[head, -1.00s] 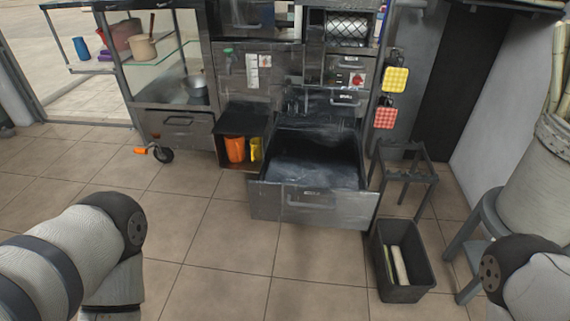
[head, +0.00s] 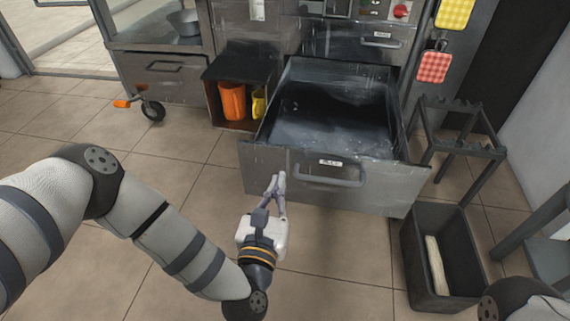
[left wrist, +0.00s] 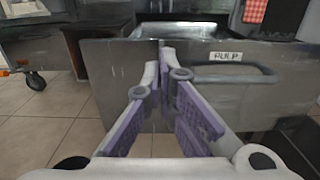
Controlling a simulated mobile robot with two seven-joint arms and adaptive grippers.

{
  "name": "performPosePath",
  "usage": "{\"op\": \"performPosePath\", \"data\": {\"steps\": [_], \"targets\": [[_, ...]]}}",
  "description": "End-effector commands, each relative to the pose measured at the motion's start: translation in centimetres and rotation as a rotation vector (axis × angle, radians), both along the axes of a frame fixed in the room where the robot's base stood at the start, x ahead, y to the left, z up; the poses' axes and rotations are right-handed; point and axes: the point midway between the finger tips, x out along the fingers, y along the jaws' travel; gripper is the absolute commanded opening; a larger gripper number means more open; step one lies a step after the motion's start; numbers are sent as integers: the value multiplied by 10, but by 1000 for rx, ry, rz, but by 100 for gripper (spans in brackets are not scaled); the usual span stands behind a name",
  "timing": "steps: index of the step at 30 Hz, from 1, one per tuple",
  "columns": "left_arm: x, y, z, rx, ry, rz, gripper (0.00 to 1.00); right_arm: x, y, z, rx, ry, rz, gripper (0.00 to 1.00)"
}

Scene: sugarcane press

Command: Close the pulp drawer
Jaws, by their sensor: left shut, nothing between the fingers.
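The pulp drawer (head: 355,187) is a grey metal drawer pulled well out of the press, in the middle of the head view. A bar handle (head: 325,177) and a small label are on its front. In the left wrist view the drawer front (left wrist: 200,68) fills the middle, with its PULP label and handle to the right. My left gripper (head: 275,184) is shut and empty, just in front of the drawer front, left of the handle. Its fingertips (left wrist: 160,58) point at the front; I cannot tell whether they touch it. My right gripper is out of view.
A black bin (head: 412,262) holding a pale stalk stands right of the drawer. A dark metal stand (head: 450,142) is behind it. A shelf compartment with orange (head: 232,101) and yellow containers is left of the drawer. The tiled floor (head: 330,265) in front is clear.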

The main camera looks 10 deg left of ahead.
Motion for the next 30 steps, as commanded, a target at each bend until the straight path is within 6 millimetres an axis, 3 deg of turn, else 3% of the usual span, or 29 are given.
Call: {"op": "performPosePath", "data": {"steps": [6, 12, 30], "targets": [[45, -1, -3, 1, 1, -1, 0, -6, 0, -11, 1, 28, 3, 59], [68, 0, -2, 2, 3, -1, 0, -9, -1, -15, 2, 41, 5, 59], [79, 0, -2, 0, 3, 0, 0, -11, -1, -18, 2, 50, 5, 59]]}}
